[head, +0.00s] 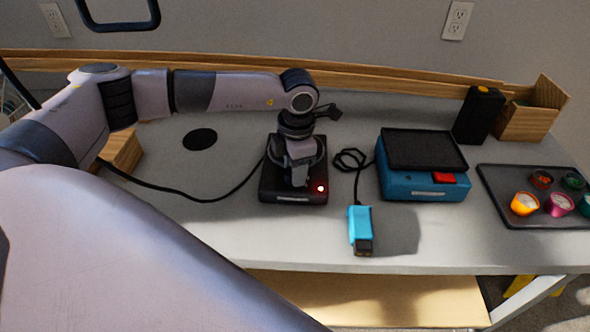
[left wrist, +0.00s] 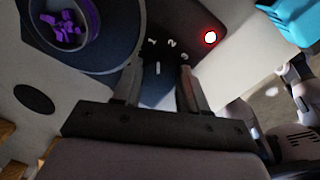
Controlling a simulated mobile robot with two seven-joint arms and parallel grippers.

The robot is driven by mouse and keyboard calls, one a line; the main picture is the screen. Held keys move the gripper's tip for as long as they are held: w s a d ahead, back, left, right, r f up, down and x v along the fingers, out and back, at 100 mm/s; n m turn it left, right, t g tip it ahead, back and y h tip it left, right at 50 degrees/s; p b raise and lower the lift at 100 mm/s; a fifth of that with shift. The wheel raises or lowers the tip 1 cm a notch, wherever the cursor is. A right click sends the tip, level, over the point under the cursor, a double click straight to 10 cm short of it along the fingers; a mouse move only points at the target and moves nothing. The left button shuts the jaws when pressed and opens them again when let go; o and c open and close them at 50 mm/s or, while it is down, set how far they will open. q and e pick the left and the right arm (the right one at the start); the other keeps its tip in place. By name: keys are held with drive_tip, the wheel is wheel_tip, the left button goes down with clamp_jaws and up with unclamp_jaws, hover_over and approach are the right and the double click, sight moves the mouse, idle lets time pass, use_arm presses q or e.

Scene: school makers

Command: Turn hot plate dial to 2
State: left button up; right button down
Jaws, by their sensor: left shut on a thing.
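The dark hot plate (head: 268,192) stands on the bench, with a lit red light at its front right corner that also shows in the left wrist view (left wrist: 210,37). Its dial (left wrist: 158,72) sits at the front edge, with the numbers 1, 2 and 3 printed around it. A white mark on the dial points towards the numbers, but I cannot tell exactly which one. My left gripper (head: 299,180) is over the hot plate, and in the left wrist view its fingers (left wrist: 158,84) are shut on the dial from both sides. My right gripper is not in view.
A round pot with purple pieces (left wrist: 68,27) sits on the hot plate. To the right are a blue handheld device (head: 361,228), a blue boxy machine (head: 400,185) and a dark tray (head: 500,192) with small cups. A black cord runs left from the hot plate.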

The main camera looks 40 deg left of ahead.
use_arm(q)
drive_tip(key=m+b, duration=0.1)
drive_tip(key=m, duration=0.3)
drive_tip(key=shift+m+b, duration=0.3)
drive_tip(key=shift+b, duration=0.1)
idle(0.4)
drive_tip(key=o, duration=1.1)
drive_tip(key=shift+c, duration=0.2)
drive_tip(key=r, duration=0.7)
drive_tip(key=shift+s+d+r+b, duration=0.1)
drive_tip(key=shift+s+b, duration=0.15)
drive_tip(key=shift+b, duration=0.05)
